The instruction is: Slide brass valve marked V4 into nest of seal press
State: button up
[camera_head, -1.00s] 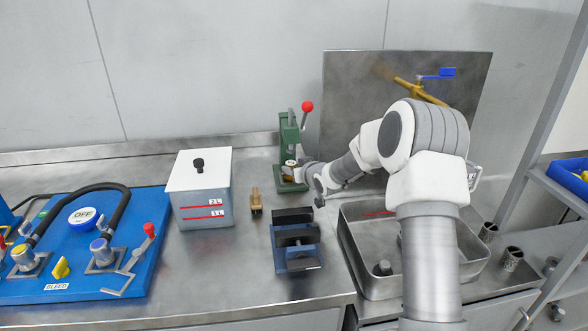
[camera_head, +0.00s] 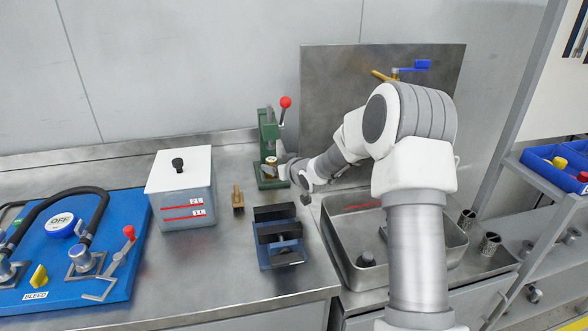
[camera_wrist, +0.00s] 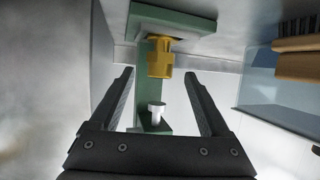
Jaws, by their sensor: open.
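The green seal press (camera_head: 268,135) with a red-knobbed lever stands at the back of the bench. A brass valve (camera_head: 271,160) is at the press, above its base. In the head view my gripper (camera_head: 284,171) is beside the press.
A lidded water container (camera_head: 185,195), a small brush (camera_head: 238,198) and a blue block stand (camera_head: 281,240) are on the bench left of my arm. A metal tray (camera_head: 350,270) lies under my arm.

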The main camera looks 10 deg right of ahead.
jog(key=s+d+r+m+g+h+p, duration=0.1)
jog(key=s+d+r+g+h+p, duration=0.15)
jog(key=s+r, duration=0.85)
jog(key=s+d+r+m+g+h+p, duration=0.1)
jog(key=s+d+r+m+h+p, duration=0.2)
jog(key=s+r, duration=0.85)
jog(key=s+a+g+y+p, duration=0.1)
jog(key=s+a+g+p, duration=0.1)
jog(key=s, duration=1)
jog(key=s+a+r+n+g+y+p, duration=0.1)
jog(key=s+a+g+p, duration=0.1)
jog(key=s, duration=1.1)
jog(key=shift+a+p, duration=0.3)
jog(key=shift+a, duration=0.15)
